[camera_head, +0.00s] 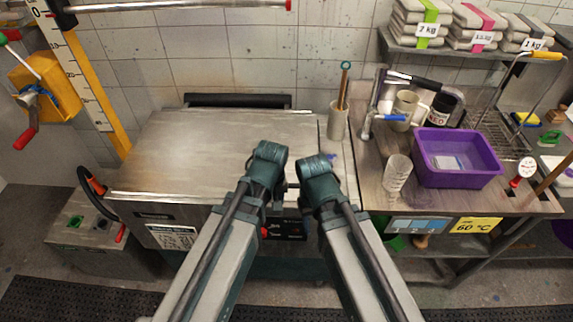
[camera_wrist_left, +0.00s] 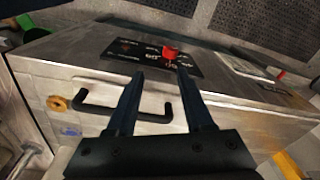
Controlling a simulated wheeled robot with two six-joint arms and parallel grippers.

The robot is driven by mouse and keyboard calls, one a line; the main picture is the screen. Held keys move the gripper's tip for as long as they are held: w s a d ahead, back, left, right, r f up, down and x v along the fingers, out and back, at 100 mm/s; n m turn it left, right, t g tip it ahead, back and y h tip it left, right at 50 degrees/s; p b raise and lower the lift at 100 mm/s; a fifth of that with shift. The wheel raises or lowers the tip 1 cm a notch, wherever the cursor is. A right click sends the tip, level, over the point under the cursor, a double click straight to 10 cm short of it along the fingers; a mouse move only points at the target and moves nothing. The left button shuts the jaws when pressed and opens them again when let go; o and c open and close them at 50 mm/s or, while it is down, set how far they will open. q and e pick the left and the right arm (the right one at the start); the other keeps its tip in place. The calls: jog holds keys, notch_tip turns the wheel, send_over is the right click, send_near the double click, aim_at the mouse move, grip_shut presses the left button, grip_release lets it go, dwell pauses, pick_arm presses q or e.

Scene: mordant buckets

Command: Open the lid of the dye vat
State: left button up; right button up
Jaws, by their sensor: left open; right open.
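The dye vat is a steel box; its lid (camera_head: 205,150) lies flat and closed on top. A black panel with a red knob (camera_head: 265,232) is on the front; the knob also shows in the left wrist view (camera_wrist_left: 170,52). A black bar handle (camera_wrist_left: 100,112) shows on the vat in the left wrist view, hidden behind my arms in the head view. My left gripper (camera_wrist_left: 162,85) is open and empty, one finger overlapping the handle in view; contact cannot be told. In the head view my left gripper (camera_head: 267,163) and right gripper (camera_head: 318,172) are close together over the vat's front edge, fingertips hidden.
A black bar (camera_head: 237,101) runs along the vat's back edge. A beige cup with sticks (camera_head: 338,122) stands at the lid's right. The right bench holds a purple tub (camera_head: 455,157), a clear glass (camera_head: 397,172) and a drying rack. A yellow scale post stands at left.

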pick_arm(q)
jog(key=w+d+r+n+t+p, duration=0.1)
jog(key=w+d+r+n+p, duration=0.3)
jog(key=w+r+n+p, duration=0.4)
notch_tip(320, 180, up, 3)
jog(key=n, duration=0.6)
jog(key=shift+h, duration=0.3)
pick_arm(e)
notch_tip(320, 180, up, 11)
jog(key=shift+f, duration=0.2)
pick_arm(q)
jog(key=w+f+b, duration=0.1)
jog(key=f+b, duration=0.8)
jog(key=w+f+b, duration=0.1)
jog(key=f+b, duration=0.3)
jog(key=shift+w+a+f+b, duration=0.1)
jog(key=shift+w+f+b, duration=0.15)
jog(key=shift+w+b, duration=0.1)
pick_arm(e)
notch_tip(320, 180, down, 13)
jog(key=shift+f, duration=0.2)
pick_arm(q)
jog(key=shift+r, duration=0.1)
grip_shut()
